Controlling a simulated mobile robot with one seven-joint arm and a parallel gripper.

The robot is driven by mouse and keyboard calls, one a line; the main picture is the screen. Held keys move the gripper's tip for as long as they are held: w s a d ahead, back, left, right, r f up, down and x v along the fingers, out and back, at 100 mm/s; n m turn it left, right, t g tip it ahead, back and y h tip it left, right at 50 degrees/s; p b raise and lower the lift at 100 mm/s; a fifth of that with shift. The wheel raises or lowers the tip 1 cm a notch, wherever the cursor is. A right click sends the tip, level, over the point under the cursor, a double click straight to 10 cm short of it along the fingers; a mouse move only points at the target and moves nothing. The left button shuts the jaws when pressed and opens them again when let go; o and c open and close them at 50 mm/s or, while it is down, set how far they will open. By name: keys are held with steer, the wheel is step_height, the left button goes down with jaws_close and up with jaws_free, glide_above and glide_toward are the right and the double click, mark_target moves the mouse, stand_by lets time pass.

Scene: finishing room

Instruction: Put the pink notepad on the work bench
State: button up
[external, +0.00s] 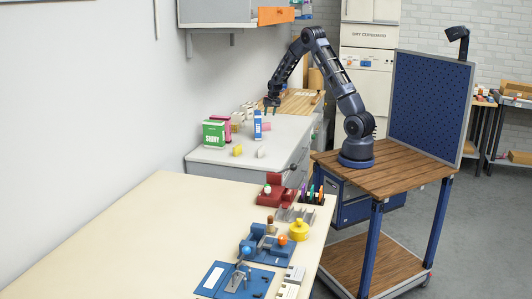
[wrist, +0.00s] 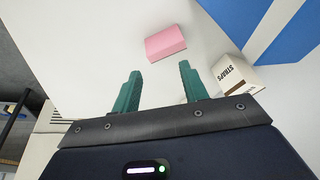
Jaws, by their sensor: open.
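The pink notepad (wrist: 165,43) lies on a pale surface in the wrist view, just beyond my fingertips and apart from them. In the external view a small pink item (external: 266,127), which looks like it, lies on the grey-white cabinet top (external: 285,140), right of a blue-and-white carton. My gripper (external: 271,106) hangs above that top, pointing down. Its two teal fingers (wrist: 160,72) are spread and empty in the wrist view. A long cream bench (external: 120,230) fills the foreground; I cannot tell for sure whether it is the work bench.
A box marked STRAPS (wrist: 238,75) stands close right of my fingers. The blue-and-white carton (external: 257,126), a green box (external: 214,134) and small yellow pieces share the cabinet top. Vises and tools line the cream bench's right side; its left is clear.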

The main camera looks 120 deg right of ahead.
steer(key=s+d+f+m+t+y, duration=0.1)
steer(key=s+m+y, duration=0.1)
steer(key=m, duration=0.4)
steer(key=m+t+y, duration=0.2)
steer(key=m+t, duration=0.2)
steer(key=m, duration=0.6)
glide_above(266, 130)
steer(key=s, duration=0.2)
steer(key=f, duration=0.4)
steer(key=shift+s+d+f, duration=0.15)
steer(key=shift+d+f, duration=0.1)
steer(key=shift+d, duration=0.05)
steer(key=shift+g, duration=0.3)
steer(key=shift+d+x, duration=0.1)
steer(key=shift+x, duration=1.2)
steer(key=shift+d+x, duration=0.15)
steer(key=shift+x, duration=1.2)
steer(key=shift+s, duration=0.15)
jaws_close()
